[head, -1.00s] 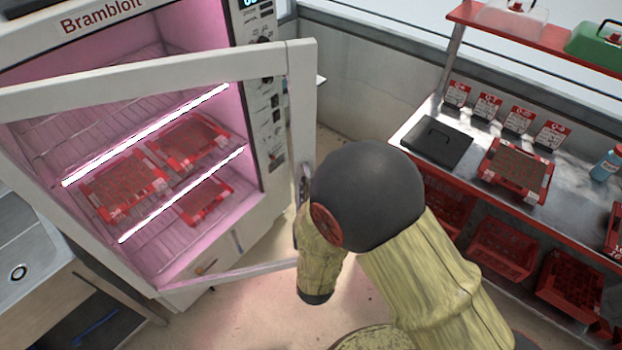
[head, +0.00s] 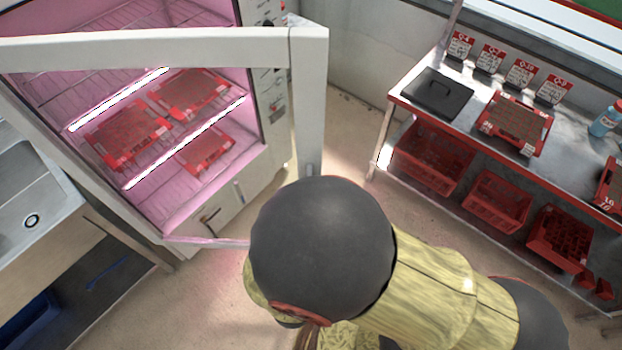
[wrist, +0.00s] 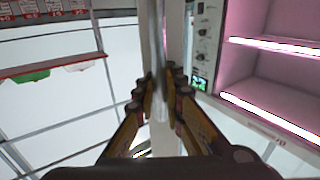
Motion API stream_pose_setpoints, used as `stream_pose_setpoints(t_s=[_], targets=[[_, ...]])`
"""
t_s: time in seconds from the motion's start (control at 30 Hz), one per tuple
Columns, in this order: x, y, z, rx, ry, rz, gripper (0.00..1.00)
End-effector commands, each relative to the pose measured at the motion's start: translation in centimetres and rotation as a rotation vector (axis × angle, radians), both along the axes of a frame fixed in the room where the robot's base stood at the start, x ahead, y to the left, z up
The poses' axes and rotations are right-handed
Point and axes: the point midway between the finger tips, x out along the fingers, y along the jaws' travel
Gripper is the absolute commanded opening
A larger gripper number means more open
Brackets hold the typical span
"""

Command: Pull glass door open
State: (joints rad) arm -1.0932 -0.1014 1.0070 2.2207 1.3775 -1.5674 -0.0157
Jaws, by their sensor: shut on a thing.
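The glass door's white frame (head: 310,95) stands swung out from the pink-lit cabinet (head: 205,205) in the head view. The cabinet interior shows through the glass. In the wrist view my gripper (wrist: 160,88) has its fingers on both sides of a long, slim metal door handle (wrist: 158,50) and is shut on it. The door frame edge (wrist: 176,40) runs just behind the handle. In the head view my arm's dark joint hides the gripper and the lower part of the door's free edge.
Red trays (head: 130,135) lie on the cabinet's wire shelves. A sink counter (head: 35,190) stands at the left. A metal bench (head: 470,125) with a black lid (head: 437,93) and red crates (head: 497,203) below stands at the right. Bare floor (head: 345,130) lies between.

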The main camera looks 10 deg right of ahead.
Motion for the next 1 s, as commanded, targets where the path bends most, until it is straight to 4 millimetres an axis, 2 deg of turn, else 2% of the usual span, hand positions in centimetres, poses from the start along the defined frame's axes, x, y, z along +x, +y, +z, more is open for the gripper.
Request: stream_pose_setpoints(t_s=[0.23, 0.7, 0.73, 1.0], targets=[[-1.10, 0.52, 0.08, 0.000, -0.002, 0.001, 0.00], [-1.25, 0.57, 0.08, 0.001, -0.002, 0.000, 0.00], [-1.25, 0.57, 0.08, 0.001, -0.002, 0.000, 0.12], [-1.25, 0.55, 0.04, 0.001, -0.001, 0.000, 0.27]])
